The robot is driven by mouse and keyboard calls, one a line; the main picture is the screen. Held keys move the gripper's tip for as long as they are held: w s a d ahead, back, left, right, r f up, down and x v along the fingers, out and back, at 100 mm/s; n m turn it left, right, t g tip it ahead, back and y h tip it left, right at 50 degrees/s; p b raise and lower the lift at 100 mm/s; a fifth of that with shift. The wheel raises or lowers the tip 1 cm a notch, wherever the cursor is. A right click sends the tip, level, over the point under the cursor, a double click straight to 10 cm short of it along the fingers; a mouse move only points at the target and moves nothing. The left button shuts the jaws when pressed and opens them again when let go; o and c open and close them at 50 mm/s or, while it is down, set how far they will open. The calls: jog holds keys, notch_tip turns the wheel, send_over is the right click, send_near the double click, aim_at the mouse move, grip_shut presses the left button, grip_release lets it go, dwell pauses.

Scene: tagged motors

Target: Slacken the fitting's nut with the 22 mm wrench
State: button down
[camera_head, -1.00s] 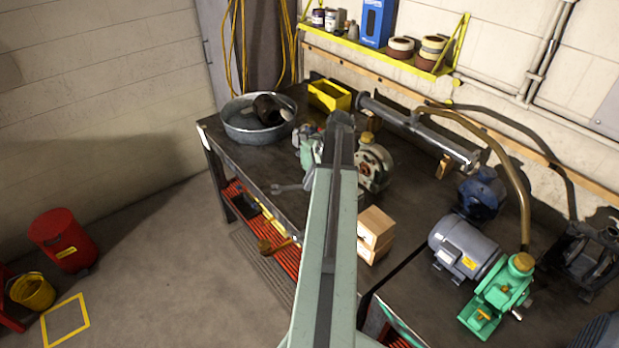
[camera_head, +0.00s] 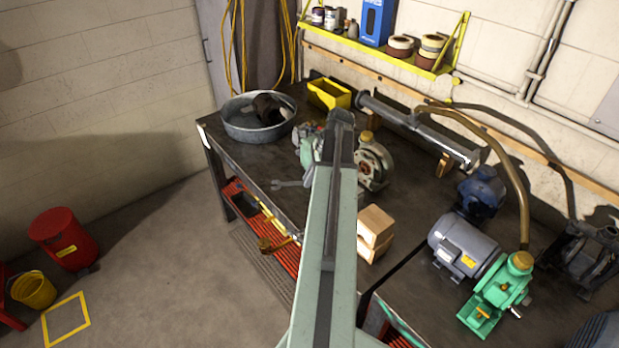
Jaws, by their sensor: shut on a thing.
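A grey open-ended wrench (camera_head: 288,184) shows just left of my arm, over the front part of the dark workbench (camera_head: 262,165). Its jaw end points left; the rest is hidden behind my arm, and no size mark is readable. My gripper (camera_head: 311,177) is mostly hidden by my own arm and is shut on the wrench. A round grey and pale pump body (camera_head: 373,165) with a brass-coloured cap stands right of my arm. A green pump (camera_head: 495,300) with a brass top (camera_head: 520,262) and a hose stands at the right. I cannot tell which part is the fitting's nut.
A round metal pan (camera_head: 240,128) and a yellow bin (camera_head: 330,93) stand at the back left. Wooden blocks (camera_head: 375,232) sit right of my arm. A grey motor (camera_head: 462,247) and a blue one (camera_head: 481,195) crowd the right. The floor at left is mostly clear.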

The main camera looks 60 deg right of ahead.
jog(key=shift+r+p, duration=0.5)
jog(key=shift+r, duration=0.1)
jog(key=shift+r+p, duration=1)
notch_tip(320, 180, up, 5)
jog(key=p, duration=0.5)
jog(key=shift+w, duration=0.15)
